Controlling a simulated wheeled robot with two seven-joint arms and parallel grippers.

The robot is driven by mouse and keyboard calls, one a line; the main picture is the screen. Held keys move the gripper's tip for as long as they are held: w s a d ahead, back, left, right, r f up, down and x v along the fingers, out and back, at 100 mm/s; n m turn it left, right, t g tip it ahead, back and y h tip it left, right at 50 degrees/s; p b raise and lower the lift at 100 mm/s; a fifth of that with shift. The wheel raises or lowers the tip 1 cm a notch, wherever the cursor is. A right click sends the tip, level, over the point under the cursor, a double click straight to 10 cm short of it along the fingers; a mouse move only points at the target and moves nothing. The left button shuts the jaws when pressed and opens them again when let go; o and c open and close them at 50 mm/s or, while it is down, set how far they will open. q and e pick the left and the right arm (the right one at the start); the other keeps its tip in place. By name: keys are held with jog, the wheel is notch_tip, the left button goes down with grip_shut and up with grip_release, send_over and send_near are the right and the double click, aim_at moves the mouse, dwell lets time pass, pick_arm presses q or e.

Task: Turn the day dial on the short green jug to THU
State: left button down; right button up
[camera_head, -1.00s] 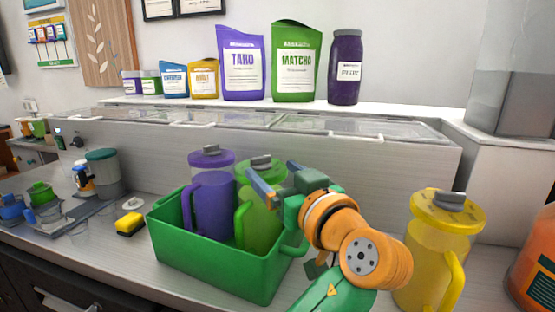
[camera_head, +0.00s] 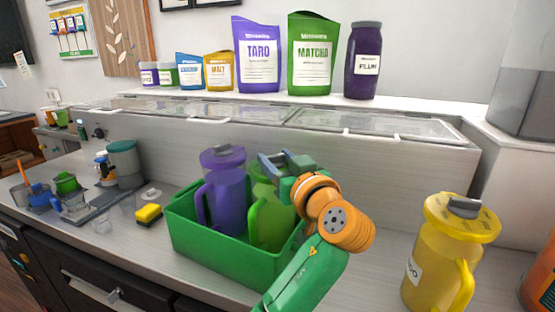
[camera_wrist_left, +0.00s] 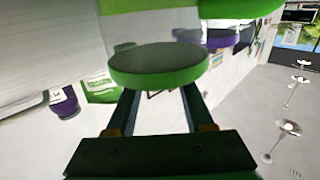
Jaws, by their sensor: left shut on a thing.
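The short green jug (camera_head: 268,222) stands in the green bin, right of a purple jug (camera_head: 227,204). My left gripper (camera_head: 275,160) is at the top of the green jug, hiding most of its lid and its dial. In the left wrist view, a round green disc with a darker flat face (camera_wrist_left: 158,66), seemingly the jug's lid, spans the fingertips of my left gripper (camera_wrist_left: 158,95). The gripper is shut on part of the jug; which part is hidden. The day markings cannot be read. My right gripper is not in view.
The green bin (camera_head: 215,262) surrounds both jugs closely. A yellow jug (camera_head: 438,262) with a grey-knobbed lid stands at right. A yellow sponge (camera_head: 149,213) and cups lie left. A shelf with TARO (camera_head: 257,60) and MATCHA (camera_head: 312,60) bags is behind.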

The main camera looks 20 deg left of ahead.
pick_arm(q)
jog(key=shift+s+a+f+m+t+h+b, duration=0.1)
jog(key=shift+a+f+m+t+h+b, duration=0.05)
jog(key=shift+m+t+h+b, duration=1)
jog(key=shift+m+t+h, duration=0.25)
jog(key=shift+m+h, duration=0.4)
jog(key=shift+h, duration=0.6)
jog(key=h, duration=0.1)
jog(key=m+t+h+p, duration=0.1)
jog(key=shift+a+r+m+h, duration=0.2)
jog(key=shift+r+m+h, duration=0.1)
jog(key=shift+h, duration=0.1)
jog(key=m+h+p, duration=0.2)
jog(key=h, duration=0.1)
jog(key=shift+a, duration=0.1)
jog(key=shift+a+f+m+h+p, duration=0.1)
jog(key=shift+m+h+p, duration=0.6)
jog(key=shift+m+h, duration=0.8)
jog(key=shift+f+h, duration=0.1)
jog(key=shift+h, duration=0.5)
jog(key=shift+c, duration=1.4)
grip_release()
